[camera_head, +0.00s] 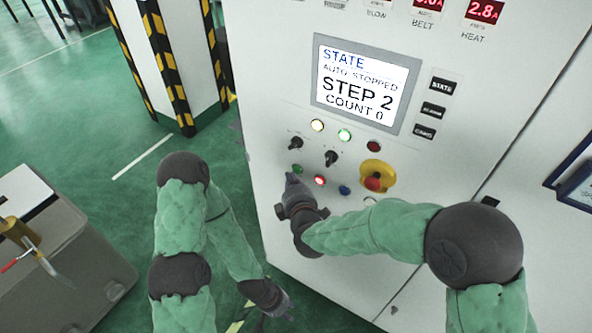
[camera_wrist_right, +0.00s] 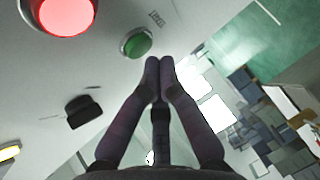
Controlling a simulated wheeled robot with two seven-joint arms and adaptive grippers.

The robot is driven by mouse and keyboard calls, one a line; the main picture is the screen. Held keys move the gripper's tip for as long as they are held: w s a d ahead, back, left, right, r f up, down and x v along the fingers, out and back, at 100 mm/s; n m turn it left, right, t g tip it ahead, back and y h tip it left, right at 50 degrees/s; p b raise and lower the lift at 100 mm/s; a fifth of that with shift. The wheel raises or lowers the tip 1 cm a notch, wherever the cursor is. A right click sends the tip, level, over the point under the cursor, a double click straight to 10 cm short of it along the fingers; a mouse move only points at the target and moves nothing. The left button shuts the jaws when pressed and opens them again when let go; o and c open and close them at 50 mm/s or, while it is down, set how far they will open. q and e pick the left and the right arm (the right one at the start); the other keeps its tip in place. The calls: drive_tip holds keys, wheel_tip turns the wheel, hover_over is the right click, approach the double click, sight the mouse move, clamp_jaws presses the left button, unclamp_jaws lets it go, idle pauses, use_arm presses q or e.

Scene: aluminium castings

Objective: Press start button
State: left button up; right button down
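A green button (camera_head: 297,169) sits low on the white control panel, left of a lit red button (camera_head: 320,181). The wrist view shows the green button (camera_wrist_right: 136,43) and the glowing red one (camera_wrist_right: 66,12) close up. My right gripper (camera_head: 291,179) is just below the green button in the head view. In the wrist view its fingertips (camera_wrist_right: 160,66) meet, with nothing between them, beside the green button; I cannot tell whether they touch the panel. My left gripper (camera_head: 279,303) hangs low in front of the cabinet; its fingers are too small to judge.
The screen (camera_head: 359,84) reads STOPPED, STEP 2, COUNT 0. A yellow-ringed red emergency stop (camera_head: 376,177), a blue button (camera_head: 344,190), black knobs (camera_head: 331,158) and lamps (camera_head: 317,125) are nearby. A grey case (camera_head: 75,270) stands at lower left; striped posts (camera_head: 172,80) stand behind.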

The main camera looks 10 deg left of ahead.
drive_tip(key=shift+w+d, duration=0.1)
drive_tip(key=shift+w, duration=0.2)
